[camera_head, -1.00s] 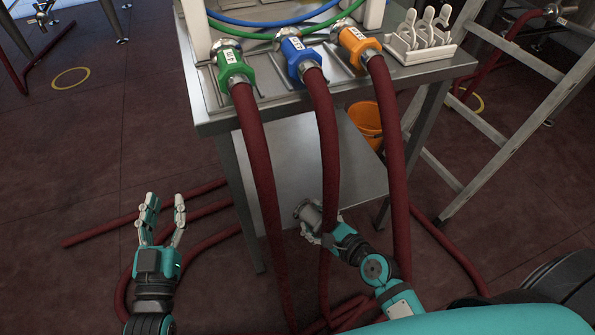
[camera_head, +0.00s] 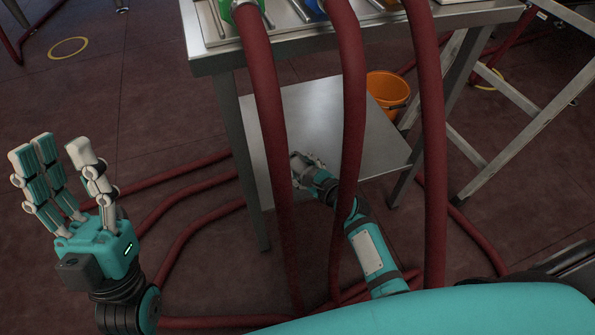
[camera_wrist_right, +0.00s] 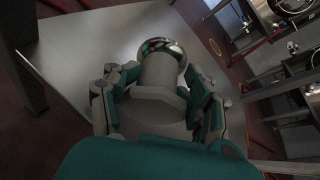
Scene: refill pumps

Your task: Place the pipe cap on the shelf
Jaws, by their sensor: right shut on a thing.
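The shelf (camera_head: 375,140) is the grey metal lower plate of the table, and it also shows in the right wrist view (camera_wrist_right: 75,45). My right gripper (camera_head: 305,165) is between two hanging hoses in the head view, over the left part of the shelf. It is shut on the pipe cap, a grey cylinder with a shiny metal rim (camera_wrist_right: 162,48), seen between the fingers in the wrist view. In the head view the cap is mostly hidden by the fingers and a hose. I cannot tell whether it touches the shelf. My left gripper (camera_head: 52,150) is open and empty at the left.
Dark red hoses (camera_head: 350,100) hang from the table top (camera_head: 290,40) in front of the shelf, close to my right arm. More hoses lie on the floor. An orange bucket (camera_head: 388,92) stands behind the shelf, and a ladder (camera_head: 510,150) leans at the right.

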